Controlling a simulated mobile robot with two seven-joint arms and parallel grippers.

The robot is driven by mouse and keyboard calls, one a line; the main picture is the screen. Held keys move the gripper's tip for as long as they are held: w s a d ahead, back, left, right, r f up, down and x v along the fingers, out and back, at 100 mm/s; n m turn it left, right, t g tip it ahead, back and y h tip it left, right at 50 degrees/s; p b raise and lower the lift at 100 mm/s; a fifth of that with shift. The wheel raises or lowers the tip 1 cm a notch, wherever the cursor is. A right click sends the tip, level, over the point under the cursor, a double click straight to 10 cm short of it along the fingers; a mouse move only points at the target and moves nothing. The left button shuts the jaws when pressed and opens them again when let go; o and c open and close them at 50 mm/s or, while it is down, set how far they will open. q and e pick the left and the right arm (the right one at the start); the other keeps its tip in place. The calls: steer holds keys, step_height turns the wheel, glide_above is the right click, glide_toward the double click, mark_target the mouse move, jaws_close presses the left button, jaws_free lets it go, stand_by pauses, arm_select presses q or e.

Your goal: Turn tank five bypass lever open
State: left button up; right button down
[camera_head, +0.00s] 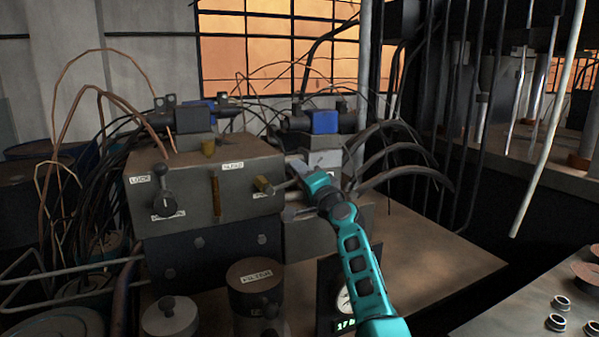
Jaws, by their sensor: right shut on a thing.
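A brown control box (205,168) stands left of centre. On its front are a black-knobbed lever (166,190) at the left, an upright brass bar (216,197) in the middle and a short brass-ended lever (264,185) at the right. Small labels sit by them, too small to read surely; I cannot tell which reads tank five bypass. My right gripper (296,176), on my teal arm, is at the box's right end, shut on a thin lever there. Its fingers and wrist hide most of the grip and what lies behind. My left gripper is out of view.
Dark hoses (400,172) curve out right of the box. A labelled canister (255,285) and a gauge with a lit display (343,300) stand in front. A pale rod (550,125) hangs at the right. The brown bench (440,250) is bare right of my arm.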

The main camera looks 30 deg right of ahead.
steer(key=shift+d+f+m, duration=0.2)
steer(key=shift+f+m, duration=0.05)
steer(key=shift+m, duration=0.25)
steer(key=c, duration=0.8)
jaws_free()
steer(key=shift+f, duration=0.1)
steer(key=shift+s, duration=0.1)
steer(key=shift+s+a+f+p, duration=0.1)
steer(key=shift+s+f+p, duration=0.15)
steer(key=shift+s, duration=0.95)
steer(key=shift+s+f+p, duration=0.1)
steer(key=shift+s+f, duration=0.1)
steer(key=shift+s, duration=1)
steer(key=shift+s+a+f+p, duration=0.1)
steer(key=shift+s+f+p, duration=0.15)
steer(key=shift+s, duration=0.95)
